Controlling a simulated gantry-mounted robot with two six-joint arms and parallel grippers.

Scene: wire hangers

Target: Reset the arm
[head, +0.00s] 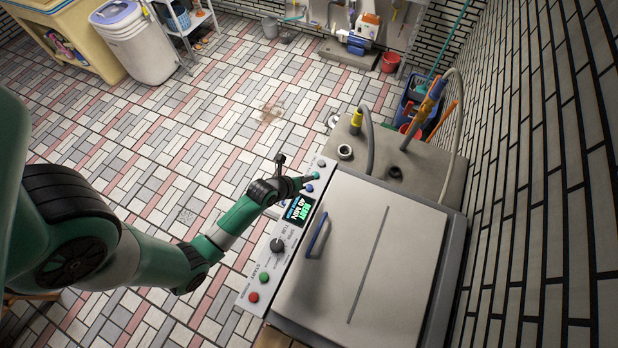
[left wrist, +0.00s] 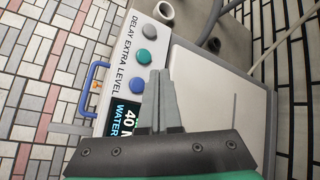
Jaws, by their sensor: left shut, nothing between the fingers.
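My left gripper (head: 300,182) is at the control panel (head: 250,292) of a washing machine. Its fingers are shut and empty. In the left wrist view the closed fingers (left wrist: 158,88) point at the panel, with their tips close to a teal button (left wrist: 144,57). I cannot tell whether they touch it. A blue button (left wrist: 137,86) is just beside the fingers, and a grey button (left wrist: 150,32) is farther along. The lit display (head: 298,208) is partly hidden by the fingers in the wrist view. My right gripper is in neither view.
The machine's flat grey lid (head: 375,250) is closed and has a blue handle (head: 317,236). A grey slab (head: 425,170) with hoses is behind it. A brick wall (head: 540,170) bounds the right side. Tiled floor (head: 130,130) lies open to the left.

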